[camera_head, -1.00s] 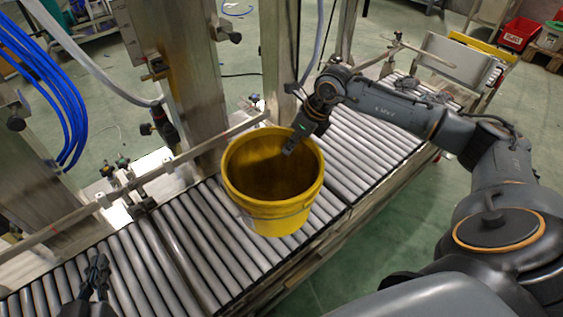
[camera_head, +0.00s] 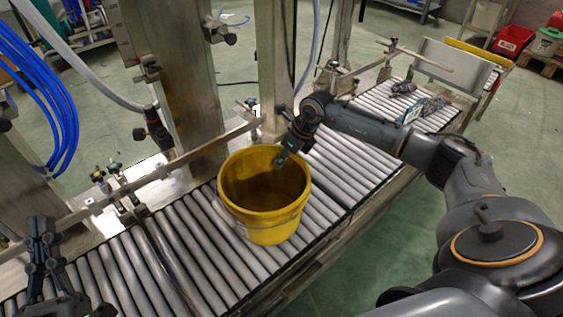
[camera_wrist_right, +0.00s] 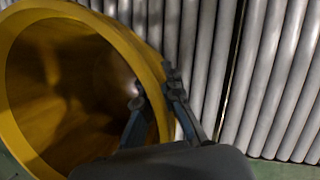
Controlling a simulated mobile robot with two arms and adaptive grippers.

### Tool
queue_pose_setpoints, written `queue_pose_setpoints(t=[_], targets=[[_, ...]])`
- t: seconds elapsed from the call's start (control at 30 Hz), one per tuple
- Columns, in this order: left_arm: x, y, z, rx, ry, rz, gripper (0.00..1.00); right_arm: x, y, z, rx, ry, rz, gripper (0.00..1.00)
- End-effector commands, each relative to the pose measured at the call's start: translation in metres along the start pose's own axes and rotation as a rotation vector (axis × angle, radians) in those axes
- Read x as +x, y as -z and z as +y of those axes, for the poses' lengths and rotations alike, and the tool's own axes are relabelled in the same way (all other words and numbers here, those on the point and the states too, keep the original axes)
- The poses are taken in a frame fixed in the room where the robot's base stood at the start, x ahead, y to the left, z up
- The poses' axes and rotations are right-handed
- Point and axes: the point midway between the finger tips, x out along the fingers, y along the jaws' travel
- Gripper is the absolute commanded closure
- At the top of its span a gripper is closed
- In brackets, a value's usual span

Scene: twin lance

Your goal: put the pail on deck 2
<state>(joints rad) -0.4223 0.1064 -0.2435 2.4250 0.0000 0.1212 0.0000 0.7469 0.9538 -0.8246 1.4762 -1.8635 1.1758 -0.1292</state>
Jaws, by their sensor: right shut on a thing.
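The yellow pail (camera_head: 268,222) stands upright, or close to it, over the roller conveyor, with its open mouth up. I cannot tell whether its base touches the rollers. My right gripper (camera_head: 282,162) is shut on the pail's rim at the far right side, one finger inside. In the right wrist view the two fingers (camera_wrist_right: 158,105) straddle the wall of the pail (camera_wrist_right: 150,62). My left gripper (camera_head: 38,240) is at the lower left above the conveyor, apart from the pail; its finger gap is unclear. I see no readable deck 2 label.
The roller conveyor (camera_head: 335,160) runs from lower left to upper right, with a seam beside the pail. Metal posts (camera_head: 180,90) and a side rail (camera_head: 190,155) stand along its far edge. Dark items (camera_head: 425,105) lie on the far rollers. Blue hoses hang at left.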

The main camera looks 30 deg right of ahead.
Motion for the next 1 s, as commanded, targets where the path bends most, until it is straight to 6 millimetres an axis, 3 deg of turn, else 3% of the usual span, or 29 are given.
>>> queue_pose_setpoints(t=[0.33, 0.4, 0.47, 0.83, 1.0], targets=[[0.000, 0.003, 0.000, -0.001, -0.001, 0.018, 1.00, 0.001, 0.000, 0.000, 0.001, 0.000, -0.002, 1.00], [0.000, 0.004, 0.000, -0.001, -0.001, 0.018, 1.00, 0.001, 0.000, 0.000, 0.000, 0.000, 0.000, 0.81], [0.000, 0.003, 0.000, -0.001, -0.001, 0.018, 1.00, 0.001, 0.000, 0.000, 0.000, 0.000, 0.000, 0.72], [0.001, 0.002, 0.000, -0.001, -0.001, 0.006, 1.00, -0.002, -0.001, 0.000, 0.000, 0.001, -0.001, 0.72], [0.000, -0.018, -0.003, 0.004, 0.006, -0.119, 1.00, -0.021, -0.001, -0.001, 0.000, 0.003, -0.002, 0.72]])
